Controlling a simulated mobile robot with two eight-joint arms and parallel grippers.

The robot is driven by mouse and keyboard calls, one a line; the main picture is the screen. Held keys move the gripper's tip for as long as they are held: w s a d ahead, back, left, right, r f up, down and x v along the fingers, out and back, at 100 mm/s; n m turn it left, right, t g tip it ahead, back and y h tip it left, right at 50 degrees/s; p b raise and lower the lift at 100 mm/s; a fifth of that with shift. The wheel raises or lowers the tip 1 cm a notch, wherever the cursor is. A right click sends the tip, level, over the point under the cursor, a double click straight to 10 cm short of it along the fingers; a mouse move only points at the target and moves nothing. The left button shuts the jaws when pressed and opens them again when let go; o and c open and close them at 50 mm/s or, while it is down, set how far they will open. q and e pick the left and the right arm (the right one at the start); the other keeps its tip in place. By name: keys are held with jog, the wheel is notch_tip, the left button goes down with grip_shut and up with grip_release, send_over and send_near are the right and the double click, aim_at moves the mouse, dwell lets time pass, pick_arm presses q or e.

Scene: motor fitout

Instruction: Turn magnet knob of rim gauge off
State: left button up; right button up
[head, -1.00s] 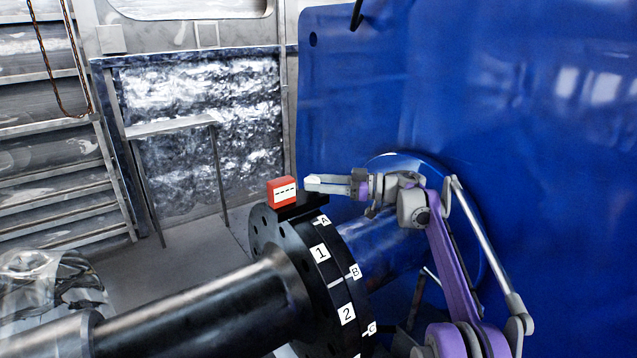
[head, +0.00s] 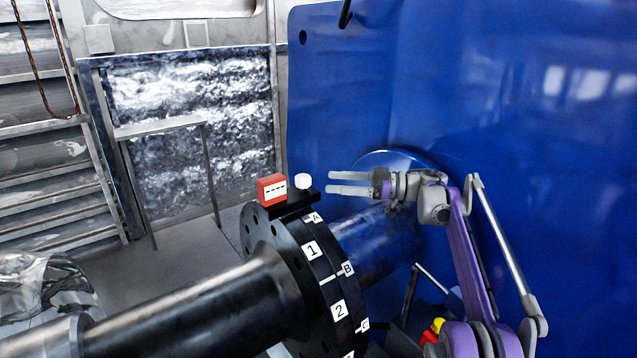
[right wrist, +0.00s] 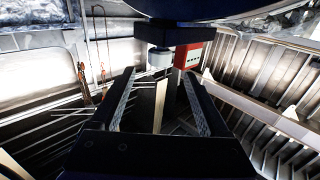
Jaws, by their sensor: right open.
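The rim gauge is a red box (head: 272,189) with a white display of dashes, sitting on a black base (head: 294,204) on top of the black flange (head: 333,282). A white round magnet knob (head: 303,181) stands on the base, right of the red box. My right gripper (head: 330,183) is open and empty, to the right of the knob and apart from it. In the right wrist view the knob (right wrist: 159,58) and red box (right wrist: 188,55) show beyond the open fingers (right wrist: 157,88). My left gripper is not in view.
The flange carries labels A, B, C and 1, 2, and joins a thick dark shaft (head: 190,305). A large blue housing (head: 480,100) stands behind my right arm. A grey stand (head: 165,128) is at the back left. The air above the gauge looks clear.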

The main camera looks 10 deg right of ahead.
jog(key=shift+v, duration=1.75)
